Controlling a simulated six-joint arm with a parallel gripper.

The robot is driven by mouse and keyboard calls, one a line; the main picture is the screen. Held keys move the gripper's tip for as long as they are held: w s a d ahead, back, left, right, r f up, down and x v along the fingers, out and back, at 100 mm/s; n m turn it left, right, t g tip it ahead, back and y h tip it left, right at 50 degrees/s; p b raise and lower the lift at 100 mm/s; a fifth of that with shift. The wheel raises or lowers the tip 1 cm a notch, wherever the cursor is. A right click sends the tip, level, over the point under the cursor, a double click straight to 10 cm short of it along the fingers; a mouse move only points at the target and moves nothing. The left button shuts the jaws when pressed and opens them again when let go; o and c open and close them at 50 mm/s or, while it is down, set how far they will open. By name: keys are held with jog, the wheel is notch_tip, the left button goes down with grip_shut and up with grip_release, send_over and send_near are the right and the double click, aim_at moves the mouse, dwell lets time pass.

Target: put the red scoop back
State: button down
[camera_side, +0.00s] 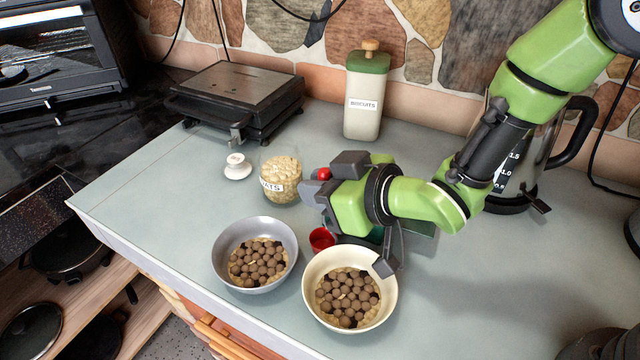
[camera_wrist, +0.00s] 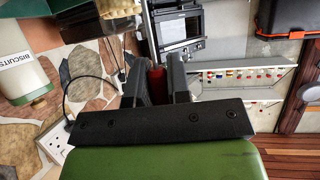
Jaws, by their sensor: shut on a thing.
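The red scoop is held upright in my gripper (camera_side: 314,193), its handle end showing above the fingers and its cup (camera_side: 321,239) below. The cup is near the back rim of the cream bowl (camera_side: 310,290); I cannot tell its height or whether it holds anything. In the wrist view the red handle (camera_wrist: 157,83) is between the two dark fingers (camera_wrist: 160,90). The oats jar (camera_side: 281,180) stands open just behind and left of the scoop. Its white lid (camera_side: 237,167) lies to the left of the jar.
A grey bowl (camera_side: 226,274) stands left of the cream bowl; both hold brown balls on oats. A biscuits canister (camera_side: 363,100), a flat grill (camera_side: 236,92) and a kettle (camera_side: 515,180) stand at the back. A dark green thing is partly hidden behind my gripper.

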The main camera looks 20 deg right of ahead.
jog(key=shift+f, duration=0.1)
jog(key=c, duration=1.1)
grip_release()
